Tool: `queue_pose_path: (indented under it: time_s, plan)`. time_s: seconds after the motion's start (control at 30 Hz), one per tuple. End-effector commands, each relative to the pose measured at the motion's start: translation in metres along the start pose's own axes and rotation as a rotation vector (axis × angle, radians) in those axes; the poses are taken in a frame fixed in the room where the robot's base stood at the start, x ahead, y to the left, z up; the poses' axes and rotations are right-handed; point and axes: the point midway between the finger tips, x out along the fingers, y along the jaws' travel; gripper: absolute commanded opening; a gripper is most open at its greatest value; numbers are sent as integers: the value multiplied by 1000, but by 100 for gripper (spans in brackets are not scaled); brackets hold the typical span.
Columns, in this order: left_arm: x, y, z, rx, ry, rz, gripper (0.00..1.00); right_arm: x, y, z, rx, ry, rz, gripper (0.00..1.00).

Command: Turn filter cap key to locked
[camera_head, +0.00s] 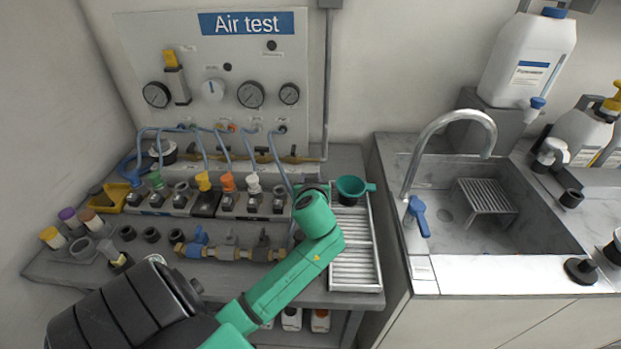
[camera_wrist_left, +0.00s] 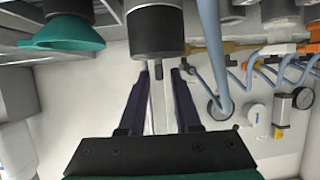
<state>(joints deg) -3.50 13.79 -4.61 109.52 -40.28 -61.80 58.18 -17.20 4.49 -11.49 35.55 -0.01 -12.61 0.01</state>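In the left wrist view, a cylinder with a black band and silver body (camera_wrist_left: 156,33), likely the filter with its cap, is at the top centre. I cannot tell whether the tab is at locked. In the head view, my green left arm hides the cylinder and most of the gripper. My right gripper is in neither view.
A green funnel (camera_head: 352,187) stands beside the gripper over a slatted metal rack (camera_head: 355,250); it also shows in the left wrist view (camera_wrist_left: 62,34). Blue hoses and coloured-cap fittings crowd the left. The gauge panel (camera_head: 215,80) stands behind. A sink (camera_head: 470,215) is at right.

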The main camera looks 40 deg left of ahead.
Motion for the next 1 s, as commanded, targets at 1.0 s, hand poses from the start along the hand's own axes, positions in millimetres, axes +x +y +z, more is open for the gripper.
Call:
queue_pose_path:
  time_s: [1.0]
  plan:
    - [-141, 0, 1, -1, -1, 2, 41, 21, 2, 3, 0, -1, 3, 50]
